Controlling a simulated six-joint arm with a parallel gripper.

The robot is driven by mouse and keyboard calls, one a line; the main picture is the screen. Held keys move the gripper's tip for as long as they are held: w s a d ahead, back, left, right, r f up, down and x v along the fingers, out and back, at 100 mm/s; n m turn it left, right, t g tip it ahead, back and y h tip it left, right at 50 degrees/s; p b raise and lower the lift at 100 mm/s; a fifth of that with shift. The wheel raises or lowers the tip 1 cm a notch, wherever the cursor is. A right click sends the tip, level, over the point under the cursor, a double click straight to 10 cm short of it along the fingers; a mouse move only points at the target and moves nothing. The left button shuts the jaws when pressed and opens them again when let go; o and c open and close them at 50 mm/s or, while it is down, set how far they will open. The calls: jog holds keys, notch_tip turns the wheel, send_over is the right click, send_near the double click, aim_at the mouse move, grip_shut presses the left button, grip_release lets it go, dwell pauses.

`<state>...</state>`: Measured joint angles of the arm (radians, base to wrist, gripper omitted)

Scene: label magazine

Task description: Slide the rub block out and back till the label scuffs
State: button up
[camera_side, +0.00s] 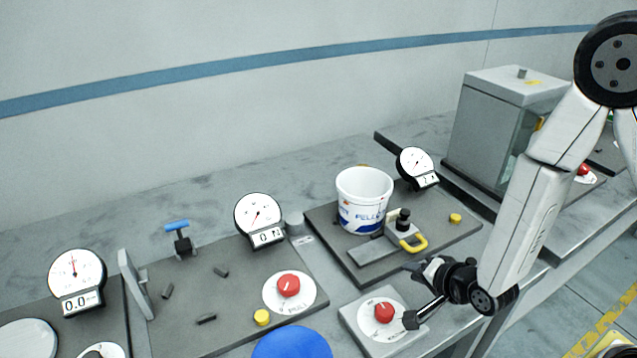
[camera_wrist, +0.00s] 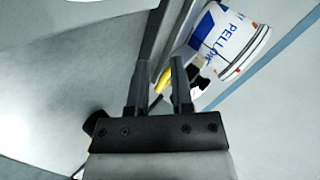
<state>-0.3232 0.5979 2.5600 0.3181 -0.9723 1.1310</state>
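A white tub (camera_side: 364,190) with a blue-lettered label (camera_side: 366,217) stands upright on a dark plate. The rub block (camera_side: 403,232), with a black knob and a yellow handle (camera_side: 414,244), sits on a grey rail at the tub's front right; whether it touches the label I cannot tell. My gripper (camera_side: 413,293) is open and empty, in front of and below the yellow handle, apart from it. In the wrist view, the fingers of my gripper (camera_wrist: 160,95) are spread, with the yellow handle (camera_wrist: 163,80) beyond them and the tub (camera_wrist: 232,42) at upper right.
A red knob on a grey box (camera_side: 384,312) is close below my gripper. A dial gauge (camera_side: 415,166) stands behind the tub and a yellow button (camera_side: 455,217) lies right. Another plate (camera_side: 190,300) with a gauge (camera_side: 259,219) is left. A glass-fronted cabinet (camera_side: 505,125) stands behind my arm.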

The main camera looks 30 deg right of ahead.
jog(key=shift+s+d+r+n+g, duration=0.1)
jog(key=shift+d+r+n+g, duration=0.2)
jog(key=shift+n+g, duration=0.4)
jog(key=shift+s+d+r+n+g, duration=0.1)
jog(key=shift+d+r+n+g, duration=0.25)
jog(key=shift+n, duration=0.55)
jog(key=shift+s+d+r+n+g, duration=0.4)
jog(key=shift+n+g, duration=0.2)
jog(key=shift+n, duration=0.25)
jog(key=shift+s+d+r+n+g, duration=0.4)
jog(key=shift+n+g, duration=0.15)
jog(key=shift+n, duration=0.3)
jog(key=s+d+r+n+g, duration=0.4)
jog(key=s+n, duration=0.1)
jog(key=n, duration=0.1)
jog(key=shift+s+d+r, duration=0.15)
jog(key=shift+s+r, duration=0.1)
jog(key=shift+s, duration=0.05)
